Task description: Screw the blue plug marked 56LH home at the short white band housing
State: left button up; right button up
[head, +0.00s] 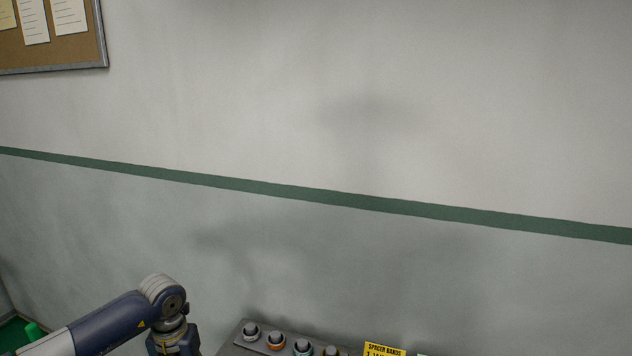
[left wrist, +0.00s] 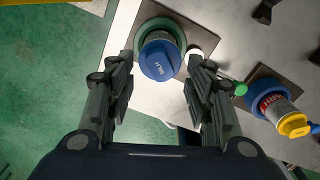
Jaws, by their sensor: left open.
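A blue plug (left wrist: 160,62) with a small pale marking, too small to read surely, shows in the left wrist view. It sits at a short housing in a green ring (left wrist: 141,36) on a grey plate. My left gripper (left wrist: 161,66) is open, with one finger on each side of the plug in the picture. I cannot tell whether the fingers touch it. The head view shows only my left arm at lower left, with the fingers out of frame. My right gripper is in neither view. I cannot make out a white band on the housing for certain.
A second fitting, a blue ring (left wrist: 264,93) around a red-labelled body with a yellow cap (left wrist: 293,125), stands at right. A small green knob (left wrist: 240,89) is near the right finger. In the head view, a rack (head: 236,342) holds several banded pieces beside a yellow "SPACER BANDS" sign (head: 384,350).

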pick_arm(q)
jog(key=shift+m+b, duration=0.35)
jog(key=shift+m, duration=0.85)
jog(key=shift+f+m+b, duration=0.15)
jog(key=shift+m+b, duration=0.4)
jog(key=shift+m, duration=0.25)
jog(key=m+b, duration=0.1)
jog(key=m, duration=0.1)
jog(key=shift+m, duration=0.3)
jog(key=shift+m+b, duration=0.65)
jog(key=shift+m, duration=0.45)
jog(key=shift+r+m, duration=0.2)
jog(key=shift+m, duration=0.2)
jog(key=shift+f+b, duration=0.9)
jog(key=shift+f, duration=0.3)
